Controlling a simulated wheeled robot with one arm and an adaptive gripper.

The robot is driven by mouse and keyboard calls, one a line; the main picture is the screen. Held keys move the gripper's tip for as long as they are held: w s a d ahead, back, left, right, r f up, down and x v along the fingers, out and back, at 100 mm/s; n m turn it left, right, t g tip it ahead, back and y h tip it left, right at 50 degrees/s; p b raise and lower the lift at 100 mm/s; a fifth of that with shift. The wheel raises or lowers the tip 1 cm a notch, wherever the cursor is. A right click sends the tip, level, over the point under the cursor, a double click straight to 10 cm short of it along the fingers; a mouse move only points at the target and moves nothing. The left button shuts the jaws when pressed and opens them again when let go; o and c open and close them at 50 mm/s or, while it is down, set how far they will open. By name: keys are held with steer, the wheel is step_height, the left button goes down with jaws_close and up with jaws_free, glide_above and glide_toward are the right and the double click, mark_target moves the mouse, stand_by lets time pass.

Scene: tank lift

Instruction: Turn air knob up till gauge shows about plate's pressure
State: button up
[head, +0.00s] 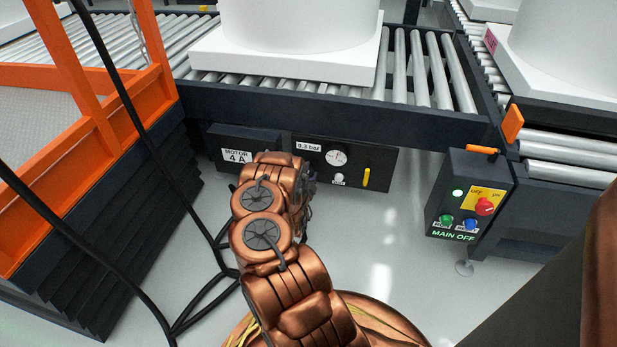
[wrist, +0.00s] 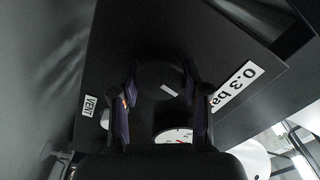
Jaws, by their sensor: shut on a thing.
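The air knob (wrist: 155,76) is a dark round knob with a white mark, on a black panel (wrist: 122,35). My gripper (wrist: 163,95) has one finger on each side of the knob and is shut on it; in the head view my arm hides the knob and fingers. The white gauge (head: 336,157) sits on the panel to the right of my gripper. Only part of the gauge dial (wrist: 176,136) shows in the wrist view, and I cannot read its needle.
A white VENT button (wrist: 104,119) and a yellow lever (head: 366,178) are on the panel. A MOTOR 4 A box (head: 255,137) stands left. A control box (head: 468,190) is right. The roller conveyor (head: 422,65) is above; black cables (head: 208,285) lie on the floor.

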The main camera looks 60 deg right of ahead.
steer(key=shift+s+d+m+b, duration=0.15)
steer(key=shift+s+m+b, duration=0.2)
steer(key=shift+m, duration=0.35)
steer(key=o, duration=0.9)
steer(key=shift+o, duration=1.3)
steer(key=shift+w, duration=0.25)
steer(key=shift+a, duration=0.2)
steer(key=v, duration=1.1)
steer(key=shift+s+a, duration=0.15)
steer(key=shift+a, duration=0.1)
steer(key=shift+a, duration=0.15)
